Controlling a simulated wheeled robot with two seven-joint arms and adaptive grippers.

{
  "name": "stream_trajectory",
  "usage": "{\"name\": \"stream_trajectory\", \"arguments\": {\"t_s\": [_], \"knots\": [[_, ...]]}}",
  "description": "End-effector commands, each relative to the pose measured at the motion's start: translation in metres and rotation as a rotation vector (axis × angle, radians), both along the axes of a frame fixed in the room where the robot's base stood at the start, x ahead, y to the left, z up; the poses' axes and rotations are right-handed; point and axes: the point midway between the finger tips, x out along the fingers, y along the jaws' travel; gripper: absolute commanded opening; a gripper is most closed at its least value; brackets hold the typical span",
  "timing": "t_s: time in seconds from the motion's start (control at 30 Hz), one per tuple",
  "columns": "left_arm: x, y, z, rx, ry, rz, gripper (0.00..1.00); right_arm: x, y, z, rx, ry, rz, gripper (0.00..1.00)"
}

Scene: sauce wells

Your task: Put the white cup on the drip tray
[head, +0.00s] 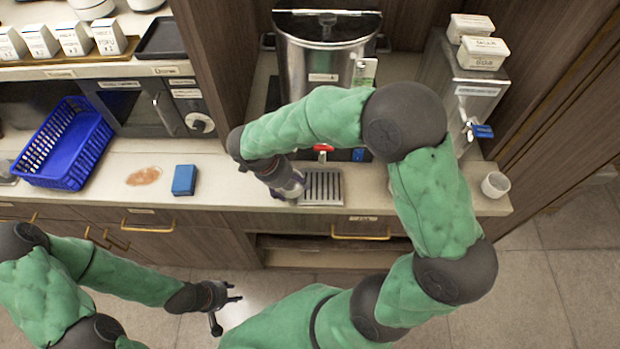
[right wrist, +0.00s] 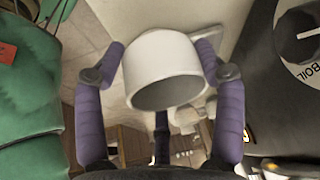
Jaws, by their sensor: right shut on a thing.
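The white cup (right wrist: 162,70) is between the purple fingers of my right gripper (right wrist: 160,75) in the right wrist view, with its dark open mouth towards the camera. The gripper is shut on it. In the head view my right gripper (head: 289,188) is at the left edge of the slotted metal drip tray (head: 322,201); the held cup cannot be made out there. My left gripper (head: 228,309) is open and empty, low in front of the counter.
A metal boiler (head: 325,55) stands behind the tray. A small white container (head: 495,184) is at the counter's right end, below a dispenser (head: 465,90). A blue sponge (head: 184,180), a brown spill (head: 143,176) and a blue basket (head: 64,145) are to the left.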

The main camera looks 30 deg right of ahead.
Motion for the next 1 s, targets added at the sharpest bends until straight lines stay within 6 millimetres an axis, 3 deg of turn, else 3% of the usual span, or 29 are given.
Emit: {"name": "stream_trajectory", "arguments": {"t_s": [0.33,0.57,1.0], "knots": [[0.000,0.000,-0.002,0.000,0.000,0.000,0.40,-0.004,-0.027,0.000,0.000,0.000,-0.001,0.36],[0.000,0.000,-0.005,0.000,0.000,0.000,0.40,-0.008,-0.058,0.000,0.000,0.000,-0.003,0.36],[0.000,0.000,-0.012,0.000,0.000,0.000,0.40,-0.007,-0.055,-0.009,0.000,-0.001,0.001,0.36]]}}
